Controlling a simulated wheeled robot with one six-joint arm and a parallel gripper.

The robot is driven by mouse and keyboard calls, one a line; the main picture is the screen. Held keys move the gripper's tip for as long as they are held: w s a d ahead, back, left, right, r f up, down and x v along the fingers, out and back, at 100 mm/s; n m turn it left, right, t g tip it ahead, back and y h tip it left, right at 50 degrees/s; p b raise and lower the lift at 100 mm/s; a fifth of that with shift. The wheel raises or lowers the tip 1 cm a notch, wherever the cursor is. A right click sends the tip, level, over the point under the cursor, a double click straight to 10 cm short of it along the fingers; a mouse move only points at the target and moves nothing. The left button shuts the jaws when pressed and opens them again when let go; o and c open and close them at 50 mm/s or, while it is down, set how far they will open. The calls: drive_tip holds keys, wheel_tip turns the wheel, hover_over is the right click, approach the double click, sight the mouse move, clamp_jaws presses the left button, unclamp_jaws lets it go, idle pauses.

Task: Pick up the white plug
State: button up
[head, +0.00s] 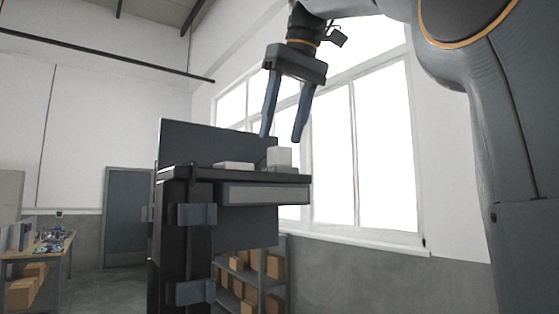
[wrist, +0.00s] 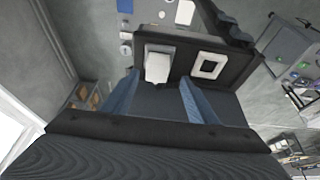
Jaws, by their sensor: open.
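A pale white block (head: 279,157), which looks like the white plug, stands on the dark top of a column (head: 190,172). In the wrist view the white plug (wrist: 157,66) lies just beyond my fingertips, roughly centred between them. My gripper (head: 280,138) is open and empty, pointing down, with its blue fingers a little above the plug in the head view. My gripper also shows in the wrist view (wrist: 159,82). A flat white square piece (head: 233,165) lies left of the plug; in the wrist view this square frame (wrist: 208,66) has a dark centre.
A dark upright panel (head: 200,142) stands behind the column top. A shelf with brown boxes (head: 246,290) is below and behind. A workbench (head: 38,245) stands at far left. Large windows (head: 355,150) line the wall. The space above the plug is clear apart from my gripper.

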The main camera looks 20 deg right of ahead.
sight(279, 149)
drive_tip(key=shift+d+p+x, duration=0.15)
drive_tip(key=shift+p+x, duration=0.25)
drive_tip(key=shift+x, duration=0.85)
drive_tip(key=shift+d+p+x, duration=0.15)
drive_tip(key=shift+p+x, duration=0.2)
drive_tip(key=shift+x, duration=0.85)
drive_tip(key=shift+a+f, duration=0.1)
drive_tip(key=shift+c, duration=0.3)
drive_tip(key=c, duration=1)
